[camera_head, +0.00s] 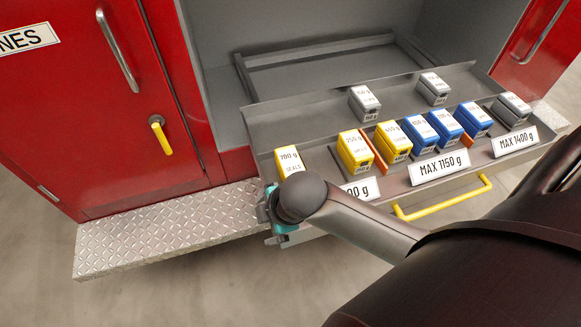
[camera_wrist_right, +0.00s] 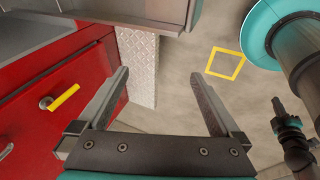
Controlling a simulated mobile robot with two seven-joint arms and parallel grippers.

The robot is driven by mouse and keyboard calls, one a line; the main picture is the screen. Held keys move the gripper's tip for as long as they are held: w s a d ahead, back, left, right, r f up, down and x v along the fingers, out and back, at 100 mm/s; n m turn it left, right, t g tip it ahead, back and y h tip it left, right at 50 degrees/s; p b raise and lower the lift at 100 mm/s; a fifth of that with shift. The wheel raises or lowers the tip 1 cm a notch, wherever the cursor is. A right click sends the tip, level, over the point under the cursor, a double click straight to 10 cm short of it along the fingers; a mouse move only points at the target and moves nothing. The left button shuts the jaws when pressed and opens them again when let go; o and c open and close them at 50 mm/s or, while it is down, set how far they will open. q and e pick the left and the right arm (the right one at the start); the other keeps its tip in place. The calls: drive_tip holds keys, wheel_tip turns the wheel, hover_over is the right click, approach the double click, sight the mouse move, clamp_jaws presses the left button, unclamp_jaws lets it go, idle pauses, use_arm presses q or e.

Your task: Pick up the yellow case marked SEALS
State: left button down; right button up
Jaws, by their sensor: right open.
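Several yellow cases are in the grey pull-out drawer (camera_head: 306,118). The one at the near left (camera_head: 289,162) has a label reading 200 g with a line that looks like SEALS. Two other yellow cases, 250 g (camera_head: 354,150) and 400 g (camera_head: 392,142), stand further right; their small print is hard to read. My right gripper (camera_head: 271,214) is at the drawer's near left corner, just in front of and below the 200 g case. In the right wrist view the right gripper (camera_wrist_right: 160,73) is open with nothing between its fingers. No case shows there. My left gripper is not in view.
Blue cases (camera_head: 446,126) and grey cases (camera_head: 364,101) share the drawer, with orange dividers between groups. A yellow drawer handle (camera_head: 443,200) sticks out in front. A tread-plate step (camera_head: 165,228) and red cabinet door (camera_head: 85,115) are at left. A yellow square outline (camera_wrist_right: 226,63) marks the floor.

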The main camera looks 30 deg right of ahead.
drive_tip(key=w+d+r+n, duration=0.4)
drive_tip(key=w+n, duration=0.1)
drive_tip(key=n, duration=0.5)
drive_tip(key=n+h, duration=0.3)
drive_tip(key=n, duration=0.5)
approach(291, 163)
drive_tip(key=shift+g, duration=0.3)
drive_tip(key=b+x, duration=0.1)
drive_tip(key=x, duration=0.2)
drive_tip(key=b+x, duration=0.1)
drive_tip(key=x, duration=0.2)
drive_tip(key=shift+d+f, duration=0.3)
drive_tip(key=x, duration=0.1)
drive_tip(key=b+x, duration=0.1)
drive_tip(key=x, duration=0.2)
drive_tip(key=shift+w+a+f, duration=0.25)
drive_tip(key=shift+w+f, duration=0.05)
drive_tip(key=shift+w, duration=0.15)
drive_tip(key=shift+w+f+b, duration=0.1)
drive_tip(key=shift+f+b, duration=0.1)
drive_tip(key=shift+b, duration=0.1)
drive_tip(key=shift+f, duration=0.2)
clamp_jaws()
drive_tip(key=shift+r, duration=0.1)
